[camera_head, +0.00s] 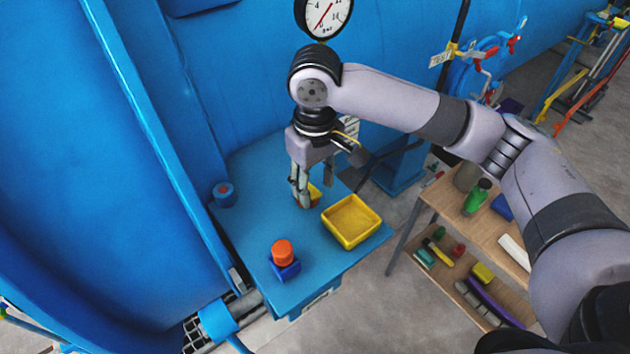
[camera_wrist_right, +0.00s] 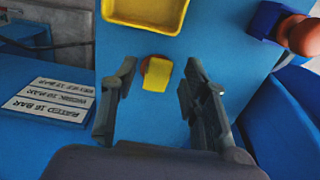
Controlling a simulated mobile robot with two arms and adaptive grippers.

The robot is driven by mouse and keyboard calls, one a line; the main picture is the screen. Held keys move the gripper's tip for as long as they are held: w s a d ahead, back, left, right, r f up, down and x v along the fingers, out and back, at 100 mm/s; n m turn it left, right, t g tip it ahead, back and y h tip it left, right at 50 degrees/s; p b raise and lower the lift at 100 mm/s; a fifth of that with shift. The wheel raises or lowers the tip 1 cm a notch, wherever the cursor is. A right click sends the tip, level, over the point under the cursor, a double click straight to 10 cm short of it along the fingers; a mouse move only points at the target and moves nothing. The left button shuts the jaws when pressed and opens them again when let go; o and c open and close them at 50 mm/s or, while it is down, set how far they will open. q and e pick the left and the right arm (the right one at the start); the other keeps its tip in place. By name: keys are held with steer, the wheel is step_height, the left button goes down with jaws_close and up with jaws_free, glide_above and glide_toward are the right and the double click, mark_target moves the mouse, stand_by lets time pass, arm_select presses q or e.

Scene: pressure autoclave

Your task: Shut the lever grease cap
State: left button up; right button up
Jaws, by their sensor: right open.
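A small yellow piece with an orange-red part under its edge, which looks like the lever grease cap (camera_wrist_right: 156,77), lies on the blue table between and just ahead of my right fingertips in the wrist view. In the head view the cap (camera_head: 315,193) is partly hidden behind a finger. My right gripper (camera_head: 315,188) points down over it, open, with a finger on each side in the wrist view (camera_wrist_right: 160,70). I cannot tell whether the fingers touch it or how far the lever is raised. My left gripper is not in view.
A yellow tray (camera_head: 351,221) stands close to the right of the cap. An orange knob (camera_head: 282,252) on a blue base is near the table's front. A blue round fitting (camera_head: 223,194) is at the left. A large blue vessel wall rises behind. A wooden shelf (camera_head: 460,215) stands right.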

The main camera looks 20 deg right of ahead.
steer(key=shift+f, duration=0.65)
steer(key=shift+c, duration=0.6)
jaws_close()
